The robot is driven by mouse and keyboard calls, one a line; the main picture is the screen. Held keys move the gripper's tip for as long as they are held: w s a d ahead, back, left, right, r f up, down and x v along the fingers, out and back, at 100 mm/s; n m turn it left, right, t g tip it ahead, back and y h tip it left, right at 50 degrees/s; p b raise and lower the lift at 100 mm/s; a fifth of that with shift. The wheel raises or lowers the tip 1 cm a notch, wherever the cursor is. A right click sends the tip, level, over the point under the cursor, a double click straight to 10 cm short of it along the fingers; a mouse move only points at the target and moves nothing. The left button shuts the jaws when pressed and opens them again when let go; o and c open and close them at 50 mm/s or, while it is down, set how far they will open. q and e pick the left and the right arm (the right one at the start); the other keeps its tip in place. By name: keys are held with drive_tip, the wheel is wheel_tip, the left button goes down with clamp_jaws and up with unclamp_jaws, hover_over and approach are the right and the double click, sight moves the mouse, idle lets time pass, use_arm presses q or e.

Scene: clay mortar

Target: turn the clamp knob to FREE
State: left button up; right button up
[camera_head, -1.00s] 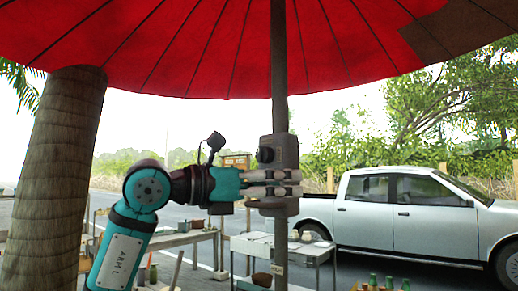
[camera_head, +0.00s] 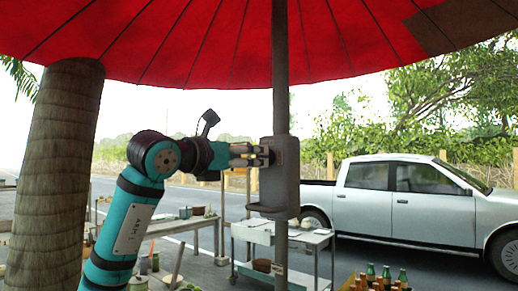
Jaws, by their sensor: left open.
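A grey clamp box (camera_head: 287,185) is fixed to the umbrella pole (camera_head: 280,60). A dark clamp knob (camera_head: 272,156) sticks out from its left face near the top and is partly hidden by my fingertips. My left gripper (camera_head: 264,155) comes in level from the left, its jaws open, with the fingertips at the knob. I cannot tell whether they touch it. Any marking for FREE is too small to read. My right gripper is not in view.
A red umbrella canopy (camera_head: 230,40) spreads overhead. A thick trunk (camera_head: 55,180) stands at the left. Tables with pots (camera_head: 285,236) stand behind the pole, and bottles (camera_head: 387,275) are at the lower right. A silver pickup (camera_head: 420,205) is parked beyond.

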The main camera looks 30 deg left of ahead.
sight(262, 157)
use_arm(q)
drive_tip(key=w, duration=0.2)
drive_tip(key=w+p, duration=0.1)
drive_tip(key=w, duration=0.1)
drive_tip(key=shift+w+d, duration=0.2)
drive_tip(key=shift+w, duration=0.2)
drive_tip(key=c, duration=1.2)
